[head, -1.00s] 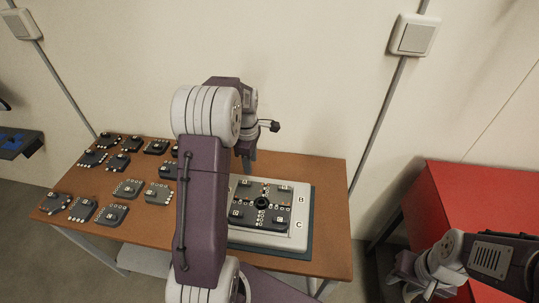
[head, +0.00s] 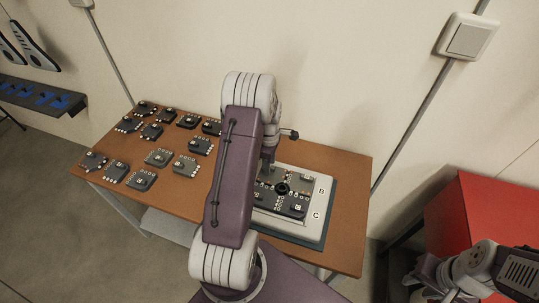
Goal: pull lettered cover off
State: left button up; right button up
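The lettered cover (head: 318,201) is a pale plate with rounded corners lying on a dark green mat (head: 329,223) on the brown table. The letters B and C show on its right margin. Dark modules and a round black knob (head: 282,188) show in its middle. My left arm hides the cover's left part. My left gripper (head: 265,172) points down at the cover's far left part; its fingers are small and partly hidden, so contact and opening are unclear. My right gripper (head: 421,283) is low at the right, away from the cover, its fingers unclear.
Several dark modules (head: 158,157) lie spread over the left half of the brown table (head: 342,170). A red cabinet or table (head: 470,213) stands at the right. A dark shelf with blue parts (head: 42,96) is at the far left. A wall stands behind the table.

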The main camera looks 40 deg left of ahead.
pick_arm(q)
jog(key=shift+f, duration=0.25)
jog(key=shift+w+d, duration=0.1)
jog(key=shift+d, duration=0.1)
jog(key=shift+c, duration=0.3)
grip_shut()
jog(key=shift+a, duration=0.1)
dwell(1.2)
